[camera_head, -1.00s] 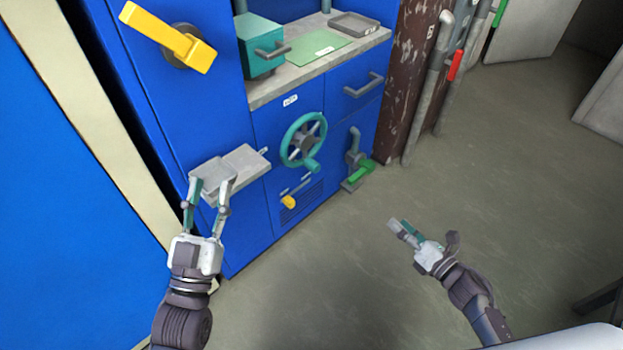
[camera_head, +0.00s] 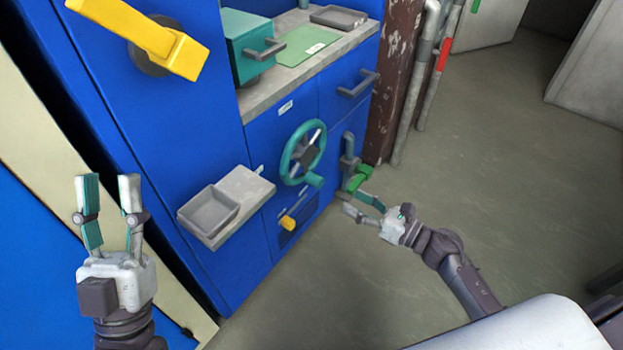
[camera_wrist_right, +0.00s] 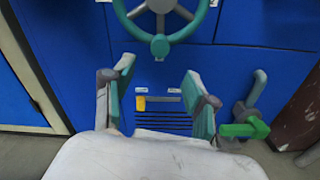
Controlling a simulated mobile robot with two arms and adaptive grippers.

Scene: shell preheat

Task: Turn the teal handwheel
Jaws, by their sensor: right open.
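The teal handwheel (camera_head: 286,161) with grey spokes is mounted on the blue cabinet front in the head view. Its knob handle (camera_head: 314,180) is at the lower right of the rim. In the right wrist view the wheel (camera_wrist_right: 120,12) is cut by the top edge, with the knob (camera_wrist_right: 160,46) at its bottom. My right gripper (camera_head: 362,203) is open and empty, low and to the right of the wheel, apart from it. In the wrist view its fingers (camera_wrist_right: 158,85) are spread below the knob. My left gripper (camera_head: 109,190) is open and empty, left of the small shelf.
A shelf (camera_head: 250,188) with a grey tray (camera_head: 208,209) juts out left of the wheel. A green-handled valve (camera_head: 358,179) is close to my right gripper. A large yellow lever (camera_head: 135,30) is at upper left. The floor at right is clear.

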